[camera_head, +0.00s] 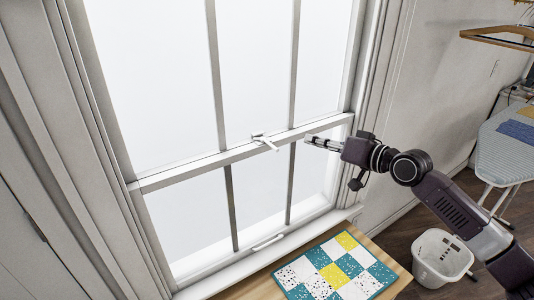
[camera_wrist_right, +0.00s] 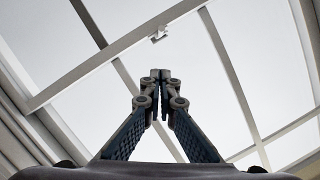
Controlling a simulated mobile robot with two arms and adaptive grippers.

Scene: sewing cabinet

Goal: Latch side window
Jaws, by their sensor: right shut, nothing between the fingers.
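The white sash window (camera_head: 185,175) fills the left and middle of the head view. Its latch (camera_head: 264,141) is a small white lever on the meeting rail, and its tip points down to the right. The latch also shows small in the right wrist view (camera_wrist_right: 158,36), above the fingertips. My right gripper (camera_head: 308,140) is shut and empty, to the right of the latch and apart from it. In the right wrist view its fingertips (camera_wrist_right: 161,75) are together. My left gripper is not in view.
A wooden table (camera_head: 388,290) with a patchwork quilt piece (camera_head: 333,262) stands below the window. A white basket (camera_head: 440,257) is on the floor to its right. A sash handle (camera_head: 268,242) is on the lower rail.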

